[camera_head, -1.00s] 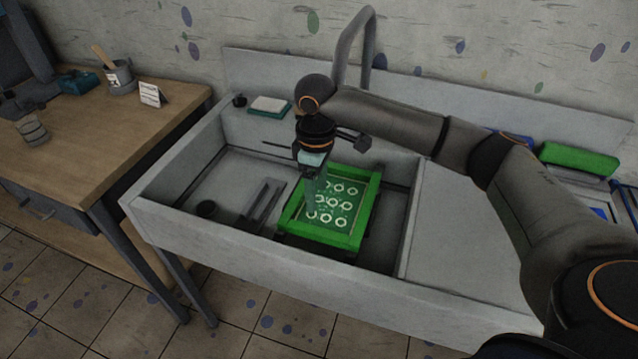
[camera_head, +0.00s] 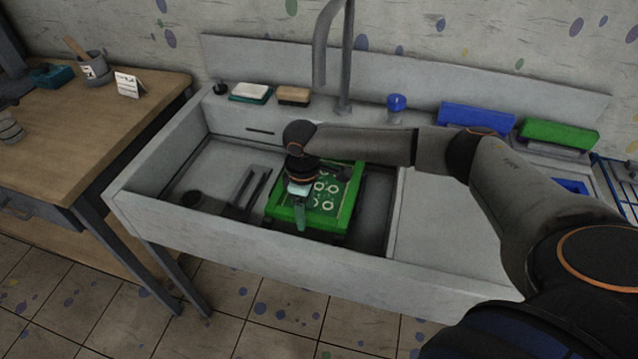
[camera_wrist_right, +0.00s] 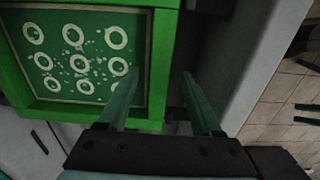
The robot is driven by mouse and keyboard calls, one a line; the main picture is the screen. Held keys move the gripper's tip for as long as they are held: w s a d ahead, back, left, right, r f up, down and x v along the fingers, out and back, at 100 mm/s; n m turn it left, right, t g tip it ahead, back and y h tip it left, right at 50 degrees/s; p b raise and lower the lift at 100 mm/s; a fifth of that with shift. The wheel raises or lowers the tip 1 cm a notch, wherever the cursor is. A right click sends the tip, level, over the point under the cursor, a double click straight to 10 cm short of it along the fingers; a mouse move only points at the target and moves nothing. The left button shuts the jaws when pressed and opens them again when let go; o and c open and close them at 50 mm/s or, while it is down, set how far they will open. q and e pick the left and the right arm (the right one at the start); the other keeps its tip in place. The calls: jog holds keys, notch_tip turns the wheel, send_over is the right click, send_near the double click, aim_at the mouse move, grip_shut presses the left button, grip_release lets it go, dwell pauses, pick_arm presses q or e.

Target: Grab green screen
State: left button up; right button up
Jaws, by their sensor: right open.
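The green screen (camera_head: 349,203), a green frame around a panel with white ring prints, lies in the sink basin. My right gripper (camera_head: 301,217) is over its front left part in the head view and hides some of it. In the right wrist view the green screen (camera_wrist_right: 162,40) fills the upper left. There my right gripper (camera_wrist_right: 160,72) is open, with one finger over the panel and the other outside the frame's edge. The frame's border shows between the fingers. I cannot tell whether they touch it. My left gripper is not in view.
The sink's front wall (camera_head: 250,245) is close to the gripper. A faucet (camera_head: 335,55) rises behind the basin. Sponges (camera_head: 293,96), a blue-capped container (camera_head: 396,108) and a green block (camera_head: 558,133) stand along the back. A wooden table (camera_head: 85,125) is at the left.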

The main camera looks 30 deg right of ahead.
jog(key=shift+f, duration=0.3)
jog(key=shift+c, duration=0.3)
grip_shut()
dwell(0.3)
